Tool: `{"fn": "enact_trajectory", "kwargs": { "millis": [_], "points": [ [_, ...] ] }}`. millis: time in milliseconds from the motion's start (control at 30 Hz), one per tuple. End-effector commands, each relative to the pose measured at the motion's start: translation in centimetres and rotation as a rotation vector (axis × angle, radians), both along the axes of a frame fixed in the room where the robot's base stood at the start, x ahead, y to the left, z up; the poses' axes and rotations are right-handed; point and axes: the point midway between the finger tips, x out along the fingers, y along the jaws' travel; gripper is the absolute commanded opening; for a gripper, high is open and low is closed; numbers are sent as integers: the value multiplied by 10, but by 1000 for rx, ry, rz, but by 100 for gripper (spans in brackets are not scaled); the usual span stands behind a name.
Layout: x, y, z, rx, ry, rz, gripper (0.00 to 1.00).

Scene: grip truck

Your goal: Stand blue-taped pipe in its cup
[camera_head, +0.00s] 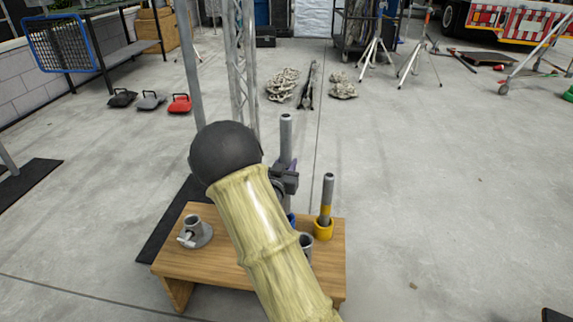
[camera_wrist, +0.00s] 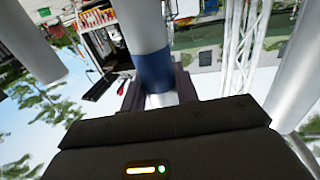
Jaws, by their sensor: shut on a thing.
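My gripper (camera_head: 287,180) is shut on a grey pipe (camera_head: 286,133) and holds it upright above the wooden table, partly hidden behind my arm. In the wrist view the pipe's blue tape band (camera_wrist: 154,70) shows between the fingers (camera_wrist: 158,92). A small patch of blue (camera_head: 291,218) shows below my gripper beside my arm. I cannot tell whether it is the blue cup or tape, nor whether the pipe's lower end is inside a cup.
A yellow-taped pipe (camera_head: 327,196) stands in a yellow cup (camera_head: 323,230) close to the right. A grey cup (camera_head: 306,242) is partly hidden by my arm. A grey clamp-like holder (camera_head: 195,232) sits on the left of the wooden table (camera_head: 200,262). A truss (camera_head: 241,70) rises behind.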

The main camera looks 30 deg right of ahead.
Motion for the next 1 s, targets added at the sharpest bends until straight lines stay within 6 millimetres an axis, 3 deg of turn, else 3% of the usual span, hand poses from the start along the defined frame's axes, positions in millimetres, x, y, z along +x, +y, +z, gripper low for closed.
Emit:
{"fn": "enact_trajectory", "kwargs": {
  "millis": [1000],
  "points": [
    [-1, 0, -24, -2, 1, 0, 0]
  ]
}}
